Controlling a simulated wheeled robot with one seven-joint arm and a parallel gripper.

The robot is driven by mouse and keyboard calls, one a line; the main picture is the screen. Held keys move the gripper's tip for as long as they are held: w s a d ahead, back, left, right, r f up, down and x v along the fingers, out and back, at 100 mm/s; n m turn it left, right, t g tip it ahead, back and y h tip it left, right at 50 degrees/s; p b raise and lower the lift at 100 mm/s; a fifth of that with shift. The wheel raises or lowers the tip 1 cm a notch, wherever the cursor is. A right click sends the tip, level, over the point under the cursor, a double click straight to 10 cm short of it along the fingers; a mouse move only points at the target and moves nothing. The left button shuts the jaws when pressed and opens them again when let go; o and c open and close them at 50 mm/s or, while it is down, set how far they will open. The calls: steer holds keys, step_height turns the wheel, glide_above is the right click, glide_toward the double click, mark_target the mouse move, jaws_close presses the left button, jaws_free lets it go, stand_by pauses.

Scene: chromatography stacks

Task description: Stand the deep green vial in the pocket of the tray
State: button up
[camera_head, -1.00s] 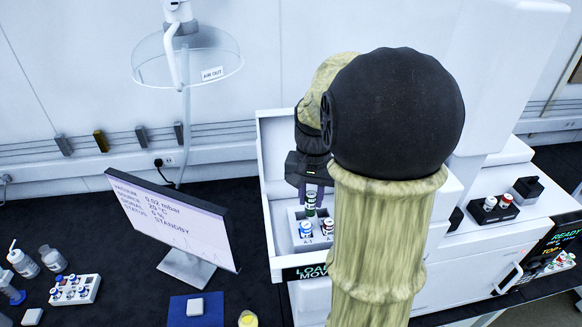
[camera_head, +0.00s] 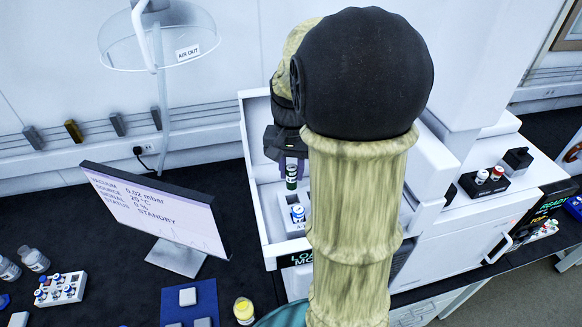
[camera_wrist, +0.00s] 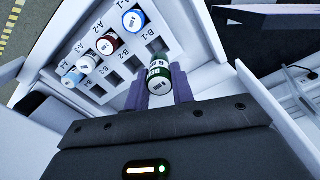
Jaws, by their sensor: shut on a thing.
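My gripper (camera_wrist: 162,90) is shut on the deep green vial (camera_wrist: 157,82), whose dark cap with a white top faces the wrist camera. In the head view, my gripper (camera_head: 291,163) points down and the green vial (camera_head: 291,178) hangs between its fingers. The white tray (camera_wrist: 104,20) has labelled square pockets in rows A and B. Several capped vials stand in it, and several pockets are empty. The held vial appears beyond the row B side in the wrist view. I cannot tell its height above the tray. My arm hides part of the tray (camera_head: 281,229) in the head view.
The tray sits inside a white-walled open bay (camera_head: 252,150). A blue-capped vial (camera_wrist: 132,20) and a red-capped vial (camera_wrist: 107,42) stand in the tray. A monitor (camera_head: 155,210) is to the left. A black block with two vials (camera_head: 485,186) is to the right.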

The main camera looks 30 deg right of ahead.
mark_target(292, 189)
steer(key=shift+s+d+f+b, duration=0.1)
steer(key=shift+f+b, duration=0.35)
steer(key=shift+f, duration=0.2)
steer(key=shift+s+d+f+b, duration=0.1)
steer(key=shift+f+b, duration=0.3)
steer(key=shift+f, duration=0.2)
steer(key=shift+a+f+b, duration=0.25)
steer(key=shift+f+b, duration=0.1)
steer(key=shift+f, duration=0.05)
steer(key=shift+s+d, duration=0.1)
steer(key=shift+f, duration=0.45)
steer(key=shift+f+b, duration=0.55)
steer(key=shift+f, duration=0.05)
steer(key=shift+f, duration=0.2)
